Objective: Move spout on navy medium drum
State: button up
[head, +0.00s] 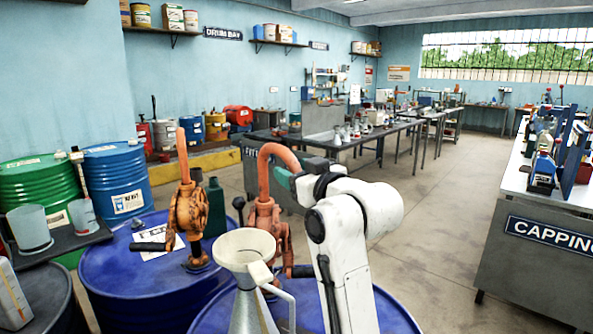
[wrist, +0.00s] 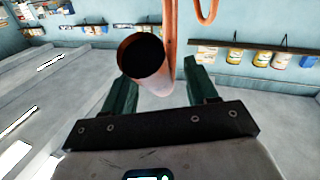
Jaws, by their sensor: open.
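Two navy drums stand in the foreground of the head view, a left one (head: 105,262) and a right one (head: 385,312); I cannot tell which is the medium one. Each carries an orange hand pump, the left pump (head: 187,215) and the right pump (head: 263,218). The right pump's curved spout (head: 274,150) reaches toward my gripper (head: 284,180). In the wrist view, the open spout mouth (wrist: 145,58) lies between the green fingers of my gripper (wrist: 163,88), with visible gaps. My gripper is open; contact with the spout is not visible.
A white funnel (head: 243,248) on a metal vessel stands in front of the right pump. Green (head: 38,190) and blue (head: 118,183) drums stand at left. A capping bench (head: 540,250) is at right. The floor (head: 450,210) between is clear.

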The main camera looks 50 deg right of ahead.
grip_shut()
dwell(0.5)
